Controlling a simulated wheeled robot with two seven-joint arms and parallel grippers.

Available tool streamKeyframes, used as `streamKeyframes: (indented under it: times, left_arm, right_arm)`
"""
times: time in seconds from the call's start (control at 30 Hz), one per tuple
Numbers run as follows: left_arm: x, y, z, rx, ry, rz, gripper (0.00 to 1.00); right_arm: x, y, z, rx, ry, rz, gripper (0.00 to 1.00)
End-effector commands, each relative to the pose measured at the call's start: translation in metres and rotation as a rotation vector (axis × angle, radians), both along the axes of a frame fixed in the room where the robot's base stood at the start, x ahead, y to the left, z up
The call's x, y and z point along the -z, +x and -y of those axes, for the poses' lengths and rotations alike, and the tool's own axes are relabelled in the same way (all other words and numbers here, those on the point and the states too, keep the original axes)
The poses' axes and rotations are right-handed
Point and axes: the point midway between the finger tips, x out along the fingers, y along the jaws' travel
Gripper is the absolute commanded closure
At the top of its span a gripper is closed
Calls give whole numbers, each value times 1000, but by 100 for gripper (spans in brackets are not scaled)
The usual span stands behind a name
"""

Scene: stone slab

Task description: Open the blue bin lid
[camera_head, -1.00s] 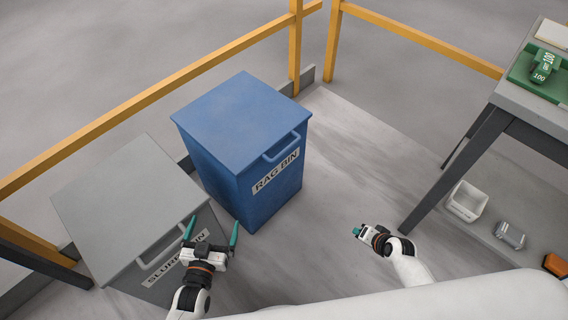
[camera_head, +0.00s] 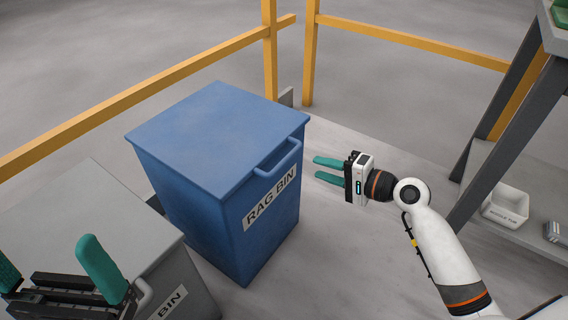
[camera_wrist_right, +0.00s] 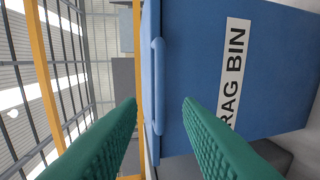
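The blue bin (camera_head: 190,200) is labelled RAG BIN and stands left of centre in the head view. Its flat lid (camera_head: 215,130) is shut and has a bar handle (camera_head: 278,160) on its front edge. In the right wrist view the handle (camera_wrist_right: 158,85) runs upright, ahead of the space between the fingers. My right gripper (camera_head: 316,170) is open and empty, to the right of the handle and apart from it. Its teal fingers also show in the right wrist view (camera_wrist_right: 160,105). My left gripper (camera_head: 48,262) is open at the lower left, over the grey bin; nothing shows between its fingers.
A grey bin (camera_head: 75,215) stands beside the blue bin at the left, its lid shut. Yellow railing (camera_head: 150,85) runs behind both. At the right is a workbench with a dark leg (camera_head: 500,140) and a white container (camera_head: 506,205) on its low shelf. Floor right of the blue bin is clear.

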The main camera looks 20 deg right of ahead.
Motion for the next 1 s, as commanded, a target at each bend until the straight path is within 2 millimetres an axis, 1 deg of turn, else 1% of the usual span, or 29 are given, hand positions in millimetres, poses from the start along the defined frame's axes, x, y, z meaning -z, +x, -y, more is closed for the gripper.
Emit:
streamKeyframes:
  times: [0.3, 0.5, 0.7, 0.97, 1.0]
  left_arm:
    - [-4, 7, 2, -3, 5, 52, 0]
    - [-9, 10, 3, -5, 9, 82, 0]
    - [-12, 11, 3, -5, 10, 93, 0]
    - [-13, 11, 3, -5, 11, 93, 0]
    - [-13, 11, 3, -5, 11, 94, 0]
  right_arm:
    - [15, 49, -39, 0, 3, 2, 68]
    - [21, 73, -57, 1, 1, 0, 68]
    - [22, 82, -64, 1, -2, -1, 68]
    - [22, 83, -65, 1, -1, -1, 68]
    - [22, 83, -65, 1, -1, -1, 73]
